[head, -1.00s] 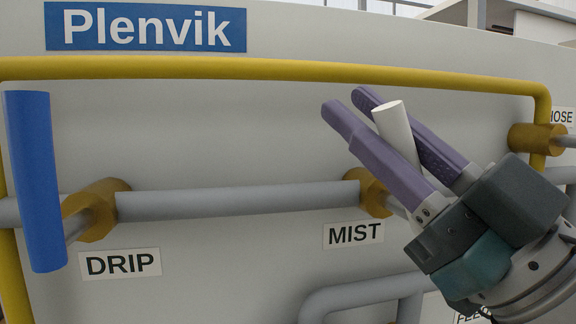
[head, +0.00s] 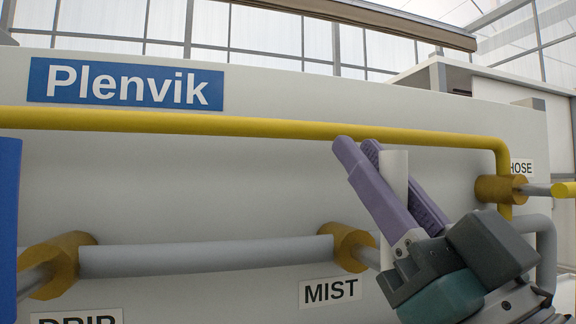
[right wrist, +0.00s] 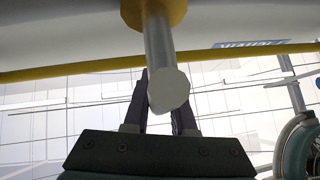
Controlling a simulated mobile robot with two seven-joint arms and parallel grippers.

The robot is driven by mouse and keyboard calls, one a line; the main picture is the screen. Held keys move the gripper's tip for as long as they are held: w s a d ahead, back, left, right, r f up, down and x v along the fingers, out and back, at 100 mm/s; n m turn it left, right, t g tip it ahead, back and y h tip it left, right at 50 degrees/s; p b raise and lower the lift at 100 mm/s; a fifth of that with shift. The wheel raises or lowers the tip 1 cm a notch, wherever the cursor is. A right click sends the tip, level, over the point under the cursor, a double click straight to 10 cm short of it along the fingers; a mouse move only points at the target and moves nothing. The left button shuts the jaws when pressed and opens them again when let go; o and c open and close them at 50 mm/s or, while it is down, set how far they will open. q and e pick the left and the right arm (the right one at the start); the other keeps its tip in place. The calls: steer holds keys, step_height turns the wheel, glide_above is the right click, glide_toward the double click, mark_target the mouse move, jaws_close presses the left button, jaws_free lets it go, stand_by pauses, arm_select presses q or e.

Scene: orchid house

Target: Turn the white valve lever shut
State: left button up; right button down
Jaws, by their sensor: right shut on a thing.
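The white valve lever (head: 394,172) stands about upright beside the brass MIST valve (head: 350,248) in the head view. My right gripper (head: 358,146) is shut on it, with its purple fingers on either side and their tips reaching past it to the upper left. In the right wrist view the lever (right wrist: 168,90) shows end-on between the dark fingers (right wrist: 164,78), below a grey stem and brass body (right wrist: 155,12). My left gripper is not in view.
A yellow pipe (head: 250,125) runs across the panel just above and behind my fingers. A blue lever (head: 8,220) is cut off at the left edge, by the DRIP label (head: 76,319). A brass HOSE valve (head: 500,189) with a yellow handle (head: 564,189) is at the right.

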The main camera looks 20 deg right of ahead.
steer(key=c, duration=0.7)
jaws_free()
steer(key=shift+c, duration=0.2)
steer(key=shift+f, duration=0.1)
steer(key=shift+s+f+b, duration=0.2)
steer(key=shift+f+b, duration=0.1)
steer(key=b+v, duration=0.5)
steer(key=v, duration=0.4)
steer(key=shift+s+d+r, duration=0.1)
steer(key=shift+d, duration=0.05)
